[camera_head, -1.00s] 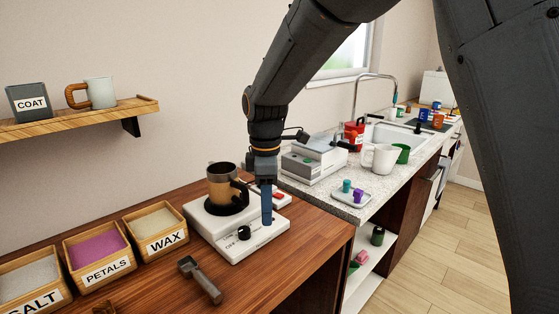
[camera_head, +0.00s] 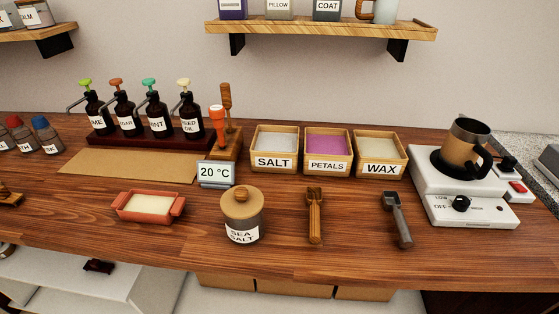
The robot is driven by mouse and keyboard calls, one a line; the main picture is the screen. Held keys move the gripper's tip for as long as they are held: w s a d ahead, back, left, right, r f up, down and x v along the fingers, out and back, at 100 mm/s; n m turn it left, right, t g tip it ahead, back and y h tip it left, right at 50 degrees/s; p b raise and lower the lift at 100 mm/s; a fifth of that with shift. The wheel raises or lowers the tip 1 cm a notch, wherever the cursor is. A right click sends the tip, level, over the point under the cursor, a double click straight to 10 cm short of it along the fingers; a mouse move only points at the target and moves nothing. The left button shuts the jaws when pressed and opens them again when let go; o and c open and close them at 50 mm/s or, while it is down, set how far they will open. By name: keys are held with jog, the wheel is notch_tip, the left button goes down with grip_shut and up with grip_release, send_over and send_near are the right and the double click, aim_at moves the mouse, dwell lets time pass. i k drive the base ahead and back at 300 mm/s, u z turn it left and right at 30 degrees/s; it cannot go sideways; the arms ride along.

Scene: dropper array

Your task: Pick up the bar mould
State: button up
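The bar mould (camera_head: 122,209) looks like a small terracotta-coloured tray with a handle at each end. It sits flat near the front edge of the wooden counter, left of centre, with a pale cream block or fill (camera_head: 150,204) inside it. Nothing covers it from above. My gripper and arm do not show in the current view, so I cannot see how they stand relative to the mould.
A lidded sea salt jar (camera_head: 242,222) stands right of the mould, with a 20 °C display (camera_head: 216,173) behind it. A brown mat (camera_head: 128,165) and pump bottles (camera_head: 157,117) lie behind. Scoops (camera_head: 315,215), ingredient boxes and a hotplate (camera_head: 470,207) are further right.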

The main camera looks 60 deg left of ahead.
aim_at(139, 205)
jog(key=u, duration=3.1)
